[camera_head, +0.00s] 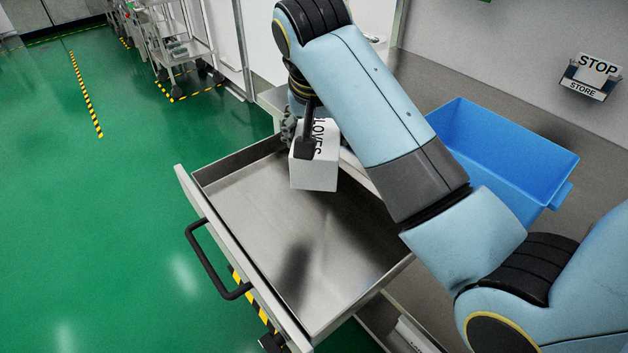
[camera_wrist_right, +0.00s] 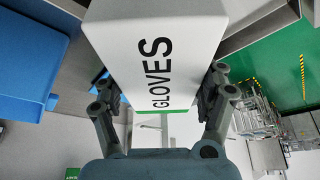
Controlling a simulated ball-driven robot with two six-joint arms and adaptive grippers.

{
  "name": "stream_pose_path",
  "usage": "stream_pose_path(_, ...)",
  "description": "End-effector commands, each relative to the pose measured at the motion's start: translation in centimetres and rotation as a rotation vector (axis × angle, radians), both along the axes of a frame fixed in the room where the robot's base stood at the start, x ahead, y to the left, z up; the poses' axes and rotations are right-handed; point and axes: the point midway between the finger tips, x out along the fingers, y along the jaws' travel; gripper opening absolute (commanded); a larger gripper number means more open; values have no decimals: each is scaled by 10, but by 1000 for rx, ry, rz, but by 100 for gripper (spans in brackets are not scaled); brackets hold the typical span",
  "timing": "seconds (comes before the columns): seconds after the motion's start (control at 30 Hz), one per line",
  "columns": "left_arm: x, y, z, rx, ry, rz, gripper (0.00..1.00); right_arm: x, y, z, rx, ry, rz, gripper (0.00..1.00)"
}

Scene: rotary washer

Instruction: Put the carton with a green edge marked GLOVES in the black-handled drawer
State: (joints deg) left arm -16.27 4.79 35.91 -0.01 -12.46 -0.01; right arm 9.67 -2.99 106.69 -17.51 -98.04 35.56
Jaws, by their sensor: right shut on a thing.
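The white carton (camera_head: 315,172) marked GLOVES is in my right gripper (camera_head: 300,132), held over the back part of the open drawer. In the right wrist view the carton (camera_wrist_right: 155,45) shows its lettering and a green edge, with the fingers of my right gripper (camera_wrist_right: 158,95) shut on its two sides. The drawer (camera_head: 290,225) is pulled out, has a black handle (camera_head: 212,262) on its front, and its visible floor is bare. Whether the carton touches the drawer floor is hard to tell. My left gripper is not in view.
A blue bin (camera_head: 500,150) stands on the grey worktop at the right. A STOP STORE sign (camera_head: 592,76) is on the wall behind it. Below the drawer's right side, another open compartment holds a white item (camera_head: 415,335). A wheeled cart (camera_head: 178,45) stands far back left.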

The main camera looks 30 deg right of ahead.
Motion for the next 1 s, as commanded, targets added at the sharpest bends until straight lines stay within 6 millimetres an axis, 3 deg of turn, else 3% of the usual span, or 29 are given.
stream_pose_path(0.2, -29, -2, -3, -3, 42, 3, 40, -2, 0, -55, 0, 9, 0, 28)
stream_pose_path(0.4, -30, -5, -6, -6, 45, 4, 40, -2, 0, -108, -1, 6, 0, 28)
stream_pose_path(0.7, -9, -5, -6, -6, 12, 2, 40, -1, 0, -143, 0, 3, 0, 28)
stream_pose_path(0.9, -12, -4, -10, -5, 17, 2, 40, -1, 0, -173, 0, 3, 0, 28)
stream_pose_path(1.0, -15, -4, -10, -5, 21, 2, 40, -1, 0, -176, 0, 0, 0, 28)
